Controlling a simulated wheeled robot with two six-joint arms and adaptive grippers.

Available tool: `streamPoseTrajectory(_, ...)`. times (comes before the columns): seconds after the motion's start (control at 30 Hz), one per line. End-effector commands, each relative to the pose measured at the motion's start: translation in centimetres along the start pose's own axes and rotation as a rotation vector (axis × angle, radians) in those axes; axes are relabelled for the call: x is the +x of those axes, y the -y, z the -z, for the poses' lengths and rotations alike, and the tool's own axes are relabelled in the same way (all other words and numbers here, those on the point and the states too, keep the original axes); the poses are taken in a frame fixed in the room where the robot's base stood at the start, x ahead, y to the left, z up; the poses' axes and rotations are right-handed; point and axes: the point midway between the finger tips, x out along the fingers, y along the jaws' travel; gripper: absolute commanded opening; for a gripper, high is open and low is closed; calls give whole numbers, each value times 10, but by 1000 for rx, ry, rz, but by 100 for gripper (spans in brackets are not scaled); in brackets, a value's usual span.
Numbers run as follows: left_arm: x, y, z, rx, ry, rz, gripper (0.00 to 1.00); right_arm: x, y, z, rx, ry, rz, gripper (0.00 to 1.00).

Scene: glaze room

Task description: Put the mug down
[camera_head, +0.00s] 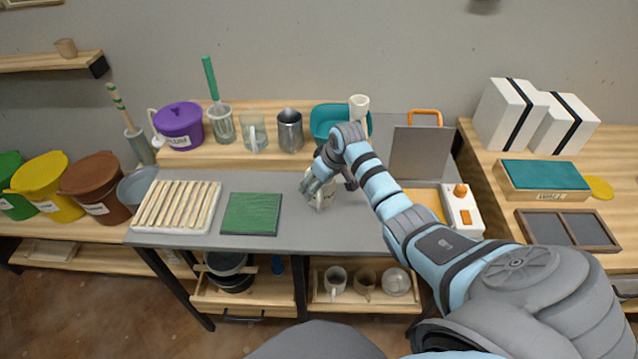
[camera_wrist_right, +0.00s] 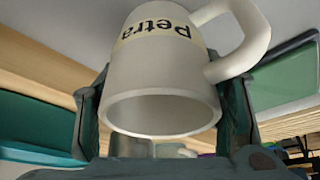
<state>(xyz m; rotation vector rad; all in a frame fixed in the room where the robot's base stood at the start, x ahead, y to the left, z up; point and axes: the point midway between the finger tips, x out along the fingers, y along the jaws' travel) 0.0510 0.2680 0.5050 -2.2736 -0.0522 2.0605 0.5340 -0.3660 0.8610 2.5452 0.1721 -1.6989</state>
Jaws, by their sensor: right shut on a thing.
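A white mug (camera_head: 323,198) is in my right gripper (camera_head: 328,184) over the middle of the grey worktop (camera_head: 285,188). The arm and fingers cover much of it in the head view. In the right wrist view the mug (camera_wrist_right: 160,85) sits between the two dark fingers. A label reading "Petra" is on its side, and its handle (camera_wrist_right: 245,40) sticks out to the right. The gripper is shut on the mug body. I cannot tell whether the mug's base touches the worktop. My left gripper is not in view.
Left of the mug lie a green mat (camera_head: 251,214) and a white slatted rack (camera_head: 178,206). Right of it stands a scale-like device (camera_head: 459,208) with orange parts. A teal basin (camera_head: 328,120), a metal pitcher (camera_head: 290,130) and a glass jug (camera_head: 253,130) stand on the wooden shelf behind.

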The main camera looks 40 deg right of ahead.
Motion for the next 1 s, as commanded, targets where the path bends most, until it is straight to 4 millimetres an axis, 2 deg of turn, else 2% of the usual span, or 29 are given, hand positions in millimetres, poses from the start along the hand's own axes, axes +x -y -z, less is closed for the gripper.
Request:
streamPoseTrajectory(0.07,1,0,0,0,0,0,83,2,0,-1,0,-1,0,24)
streamPoseTrajectory(0.1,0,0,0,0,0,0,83,2,0,-1,0,0,0,68)
streamPoseTrajectory(0.2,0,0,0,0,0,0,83,2,0,-1,0,0,0,82)
streamPoseTrajectory(0.53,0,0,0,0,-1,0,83,0,0,0,0,0,0,82)
streamPoseTrajectory(0.63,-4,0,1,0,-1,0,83,-9,0,1,0,-1,-1,82)
streamPoseTrajectory(0.77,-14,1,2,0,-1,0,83,-35,-1,2,-2,-1,-2,82)
streamPoseTrajectory(1.0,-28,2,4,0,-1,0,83,-96,-1,2,-3,-1,-3,82)
